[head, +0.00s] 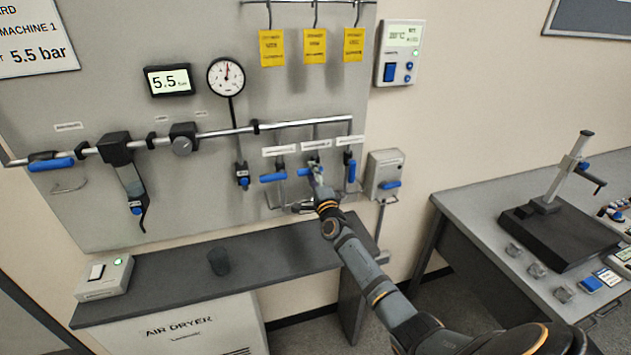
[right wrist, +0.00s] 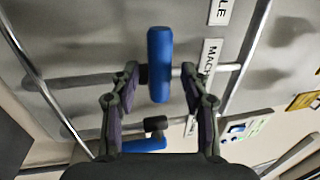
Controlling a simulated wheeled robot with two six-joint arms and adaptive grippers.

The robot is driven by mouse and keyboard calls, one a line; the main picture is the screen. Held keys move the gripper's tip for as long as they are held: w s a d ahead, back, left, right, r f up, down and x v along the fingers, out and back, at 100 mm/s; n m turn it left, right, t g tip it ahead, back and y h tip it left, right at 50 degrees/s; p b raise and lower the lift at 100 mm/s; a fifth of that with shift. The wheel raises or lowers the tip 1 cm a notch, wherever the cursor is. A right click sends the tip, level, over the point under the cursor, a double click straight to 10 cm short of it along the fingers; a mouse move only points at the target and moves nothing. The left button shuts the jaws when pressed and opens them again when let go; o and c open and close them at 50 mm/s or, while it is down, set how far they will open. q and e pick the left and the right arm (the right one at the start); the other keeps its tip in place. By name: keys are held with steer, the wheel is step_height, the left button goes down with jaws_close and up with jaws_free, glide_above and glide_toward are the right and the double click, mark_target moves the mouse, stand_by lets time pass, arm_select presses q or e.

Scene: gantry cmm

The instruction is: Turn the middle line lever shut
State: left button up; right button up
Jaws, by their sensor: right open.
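The middle line lever (head: 304,172) is a blue handle on the board, partly hidden by my right gripper (head: 316,168) in the head view. In the right wrist view the lever (right wrist: 159,65) lies across its line pipe, between and just ahead of the open fingertips of my right gripper (right wrist: 160,78). A gap shows on both sides, and the fingers look apart from it. The left line lever (head: 272,177) also lies crosswise. The right line lever (head: 351,170) hangs along its pipe and shows below the middle one in the right wrist view (right wrist: 145,145). My left gripper is out of view.
A supply pipe (head: 220,132) runs along the board above the levers. A grey box with a blue handle (head: 385,180) is mounted close on the right. A dark shelf (head: 180,285) stands below. Yellow tags (head: 314,47) hang above. A bench (head: 470,245) stands at right.

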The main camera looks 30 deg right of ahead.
steer(key=v, duration=1.1)
steer(key=shift+s+f, duration=0.15)
steer(key=shift+s, duration=0.2)
steer(key=s+a+f+n+g+y+b, duration=0.1)
steer(key=s+f+n+g, duration=0.3)
steer(key=f, duration=0.9)
steer(key=s+a+f+n+g+y, duration=0.1)
steer(key=s+f+n, duration=0.35)
steer(key=f, duration=0.85)
steer(key=s+a+f+n+g+y+b, duration=0.1)
steer(key=s+f+n+g, duration=0.35)
steer(key=f, duration=0.85)
steer(key=s+a+f+n+g, duration=0.2)
steer(key=s+f, duration=0.5)
steer(key=s, duration=0.5)
steer(key=s+a+f+n+g+b, duration=0.1)
steer(key=s+a+f+n+g, duration=0.1)
steer(key=s+f, duration=0.5)
steer(key=s+a+f+n+g+y, duration=0.1)
steer(key=s+f+n+g, duration=0.3)
steer(key=s, duration=1.4)
step_height(320, 180, down, 4)
steer(key=shift+s+a+r+g+b, duration=0.1)
steer(key=shift+s+a+g+b, duration=0.2)
steer(key=shift+s+a+g, duration=0.15)
